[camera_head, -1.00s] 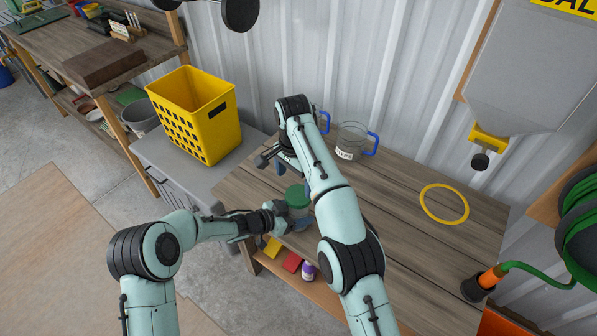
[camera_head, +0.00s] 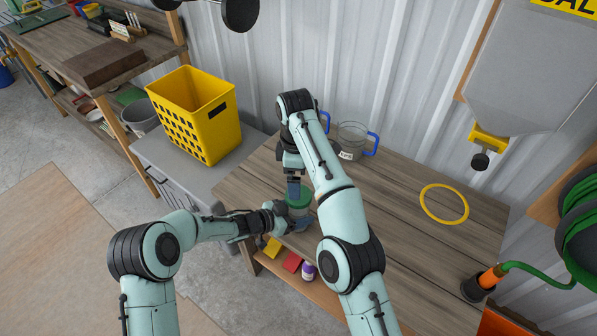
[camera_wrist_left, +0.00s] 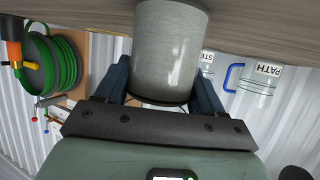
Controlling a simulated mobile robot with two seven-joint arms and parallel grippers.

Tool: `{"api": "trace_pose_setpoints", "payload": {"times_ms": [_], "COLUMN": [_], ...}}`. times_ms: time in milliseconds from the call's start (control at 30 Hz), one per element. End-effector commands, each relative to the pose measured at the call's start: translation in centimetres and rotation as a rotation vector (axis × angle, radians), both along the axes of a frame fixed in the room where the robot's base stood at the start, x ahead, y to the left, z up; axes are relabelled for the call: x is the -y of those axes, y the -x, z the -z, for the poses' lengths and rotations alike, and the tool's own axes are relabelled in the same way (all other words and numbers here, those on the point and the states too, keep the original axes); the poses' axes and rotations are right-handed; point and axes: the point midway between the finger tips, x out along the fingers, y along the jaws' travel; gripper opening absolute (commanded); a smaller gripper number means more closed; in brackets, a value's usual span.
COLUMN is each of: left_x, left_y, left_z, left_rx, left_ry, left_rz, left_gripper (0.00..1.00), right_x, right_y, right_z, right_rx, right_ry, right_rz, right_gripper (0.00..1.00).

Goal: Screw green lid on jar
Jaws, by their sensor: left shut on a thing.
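The jar (camera_head: 300,213) stands at the front left edge of the wooden workbench, with the green lid (camera_head: 302,201) on its top. Whether the lid is threaded on cannot be seen. My left gripper (camera_head: 290,225) is shut around the jar's side; in the left wrist view its two dark blue fingers flank the grey, glassy jar (camera_wrist_left: 170,50). My right gripper (camera_head: 294,188) points down from above, its blue fingers at the lid. Its arm hides part of the bench, and the gap between its fingers is not clear.
Clear mugs with blue handles, one in plain view (camera_head: 352,141), stand at the back of the workbench (camera_head: 400,220). A yellow ring (camera_head: 444,204) lies on the right. A yellow basket (camera_head: 195,115) stands on the grey cabinet to the left. The bench's middle is mostly clear.

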Motion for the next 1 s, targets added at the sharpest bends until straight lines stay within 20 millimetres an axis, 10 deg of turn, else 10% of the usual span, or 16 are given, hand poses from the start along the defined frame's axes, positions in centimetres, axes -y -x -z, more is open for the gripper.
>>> {"api": "trace_pose_setpoints", "payload": {"times_ms": [500, 1000], "left_x": [0.04, 0.04], "left_y": [0.00, 0.00], "left_z": [-0.05, -0.05], "left_rx": [0.000, 0.001], "left_ry": [0.001, 0.001], "left_rz": [0.001, 0.000], "left_gripper": [0.00, 0.00], "right_x": [0.44, 0.51], "right_y": [0.05, 0.04], "right_z": [-0.65, -0.71], "right_rx": [-0.001, -0.001], "right_ry": [-0.006, -0.006], "right_rz": [-0.944, -1.042], "right_gripper": [1.00, 1.00]}}
